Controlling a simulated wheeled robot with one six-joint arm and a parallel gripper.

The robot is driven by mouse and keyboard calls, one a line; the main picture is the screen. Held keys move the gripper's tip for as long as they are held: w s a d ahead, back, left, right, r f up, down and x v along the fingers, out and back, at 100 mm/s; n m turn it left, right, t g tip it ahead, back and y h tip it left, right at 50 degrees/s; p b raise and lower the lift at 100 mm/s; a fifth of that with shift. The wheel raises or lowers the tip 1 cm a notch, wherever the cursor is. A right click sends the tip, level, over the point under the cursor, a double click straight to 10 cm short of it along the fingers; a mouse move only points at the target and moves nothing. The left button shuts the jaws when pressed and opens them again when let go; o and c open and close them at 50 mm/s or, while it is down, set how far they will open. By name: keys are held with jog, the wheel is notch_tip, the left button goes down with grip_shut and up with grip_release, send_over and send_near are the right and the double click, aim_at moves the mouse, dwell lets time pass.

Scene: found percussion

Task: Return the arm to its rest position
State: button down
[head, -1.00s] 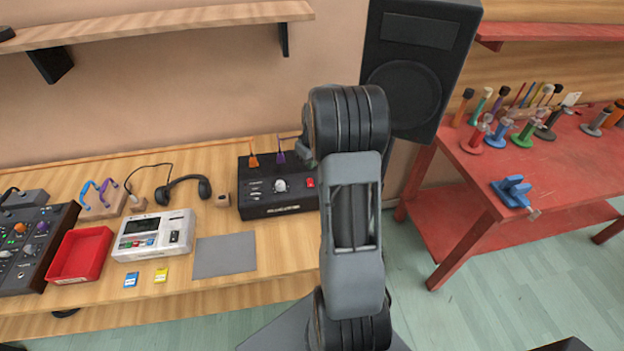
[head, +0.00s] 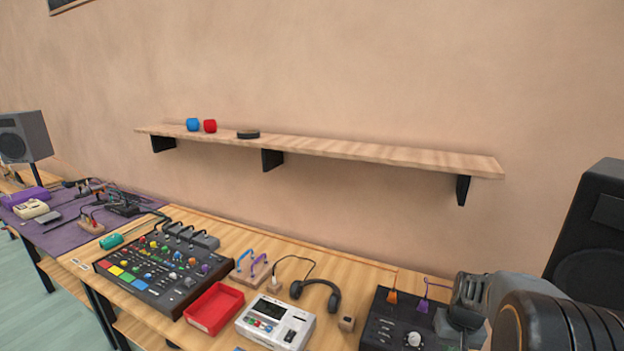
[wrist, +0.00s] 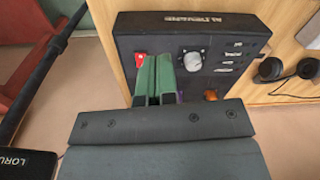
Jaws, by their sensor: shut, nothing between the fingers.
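My gripper (wrist: 155,78) shows in the wrist view with its two green fingers together and nothing between them. It hangs over the black control box (wrist: 192,62), which has a white knob, a red button and an orange part. In the head view my arm comes in at the lower right, in front of the right side of the same black box (head: 395,325). The fingertips are not clear there. I cannot tell from the wrist view whether they touch the box.
A black speaker (head: 595,235) stands at the right, near my arm. Headphones (head: 320,292), a white device (head: 275,322), a red tray (head: 214,308) and a mixer (head: 160,270) are on the bench. A wooden shelf (head: 350,150) is on the wall above.

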jog(key=s+a+r+n+t, duration=0.1)
jog(key=s+a+r+t, duration=0.1)
jog(key=s+a+r, duration=0.3)
jog(key=s+a+r+n+t, duration=0.1)
jog(key=s+a+r, duration=0.5)
jog(key=a, duration=0.5)
jog(key=shift+r+n+t, duration=0.15)
jog(key=shift+n+t, duration=0.25)
